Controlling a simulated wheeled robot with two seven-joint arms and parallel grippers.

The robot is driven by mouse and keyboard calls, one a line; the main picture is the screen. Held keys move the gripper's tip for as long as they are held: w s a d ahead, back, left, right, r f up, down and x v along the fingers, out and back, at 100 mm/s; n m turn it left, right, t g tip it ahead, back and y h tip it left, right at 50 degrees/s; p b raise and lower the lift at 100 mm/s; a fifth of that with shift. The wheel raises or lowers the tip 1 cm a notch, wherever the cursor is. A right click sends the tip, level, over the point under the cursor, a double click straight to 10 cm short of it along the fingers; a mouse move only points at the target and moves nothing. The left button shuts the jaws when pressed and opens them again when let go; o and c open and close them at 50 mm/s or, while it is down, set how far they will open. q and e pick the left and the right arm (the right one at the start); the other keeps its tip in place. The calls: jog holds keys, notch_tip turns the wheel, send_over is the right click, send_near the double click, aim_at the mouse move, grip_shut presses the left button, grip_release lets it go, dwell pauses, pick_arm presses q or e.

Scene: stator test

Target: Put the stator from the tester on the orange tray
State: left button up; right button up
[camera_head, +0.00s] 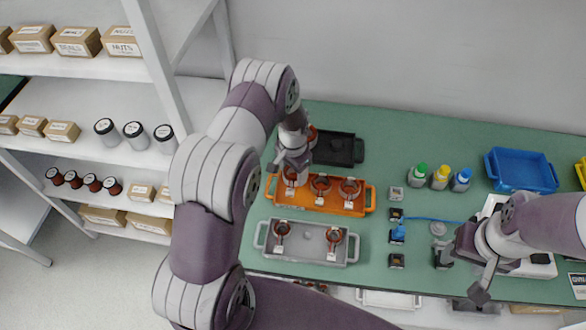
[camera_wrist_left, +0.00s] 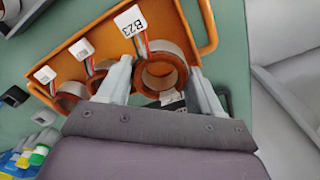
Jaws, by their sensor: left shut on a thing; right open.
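The orange tray (camera_head: 330,208) lies on the green table and holds several copper-ringed stators. My left gripper (camera_head: 292,168) is over the tray's left end, shut on a stator (camera_wrist_left: 162,74) with a white "B23" tag. In the left wrist view the gripper's fingers (camera_wrist_left: 160,82) stand on either side of this ring, which is in or just above the tray; contact with its floor is unclear. Two more stators, a middle one (camera_head: 320,184) and a right one (camera_head: 349,188), sit in the tray. My right gripper (camera_head: 462,268) is open and empty beside a white device (camera_head: 540,267), possibly the tester, partly hidden by my arm.
A grey tray (camera_head: 307,256) with two stators is in front of the orange tray. A black tray (camera_head: 350,150) is behind it. Small blocks (camera_head: 396,261), capped bottles (camera_head: 440,177) and a blue bin (camera_head: 522,170) stand to the right. Shelves (camera_head: 90,65) stand at left.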

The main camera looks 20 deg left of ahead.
pick_arm(q)
jog(key=shift+f+b, duration=0.85)
jog(key=shift+f, duration=0.1)
jog(key=shift+f, duration=0.3)
dwell(0.4)
jog(key=o, duration=1.2)
jog(key=shift+c, duration=0.2)
jog(key=shift+r+p, duration=1.65)
jog(key=shift+r, duration=0.95)
jog(key=o, duration=0.3)
